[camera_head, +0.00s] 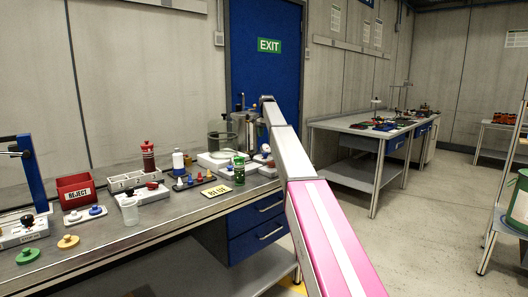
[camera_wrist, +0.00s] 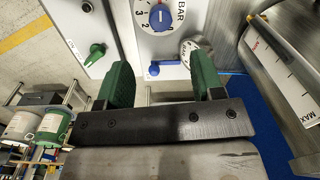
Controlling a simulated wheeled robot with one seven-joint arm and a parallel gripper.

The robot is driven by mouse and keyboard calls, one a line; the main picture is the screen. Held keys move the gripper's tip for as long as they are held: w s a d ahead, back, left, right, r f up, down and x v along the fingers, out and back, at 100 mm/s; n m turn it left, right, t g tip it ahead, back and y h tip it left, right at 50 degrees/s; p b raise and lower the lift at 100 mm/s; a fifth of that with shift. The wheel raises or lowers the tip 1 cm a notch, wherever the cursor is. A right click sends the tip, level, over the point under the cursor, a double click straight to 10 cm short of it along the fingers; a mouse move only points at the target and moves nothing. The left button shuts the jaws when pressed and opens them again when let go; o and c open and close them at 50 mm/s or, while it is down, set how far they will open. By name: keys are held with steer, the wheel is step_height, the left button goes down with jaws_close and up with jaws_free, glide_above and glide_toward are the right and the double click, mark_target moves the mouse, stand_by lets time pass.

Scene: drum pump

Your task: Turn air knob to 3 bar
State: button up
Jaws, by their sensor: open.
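The blue air knob (camera_wrist: 158,17) sits on a white panel at the top of the wrist view, with a numbered scale marked BAR around it. The numbers 2 and 3 show on the scale; I cannot read the knob's setting for certain. My gripper (camera_wrist: 163,65) is open, its two green fingers apart with nothing held between them. The knob lies beyond the fingertips, between their lines and apart from them. In the head view my arm reaches to the far end of the bench, and my gripper and the knob cannot be made out there.
A metal vessel (camera_wrist: 275,75) with a MAX scale stands close on the right. The bench (camera_head: 150,232) holds a red reject bin (camera_head: 76,191) and several small parts.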

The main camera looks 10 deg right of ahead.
mark_target(265, 155)
step_height(265, 155, down, 11)
steer(key=shift+w+a+r, duration=0.1)
steer(key=shift+w, duration=0.05)
stand_by(0.4)
steer(key=shift+c, duration=0.2)
steer(key=c, duration=0.9)
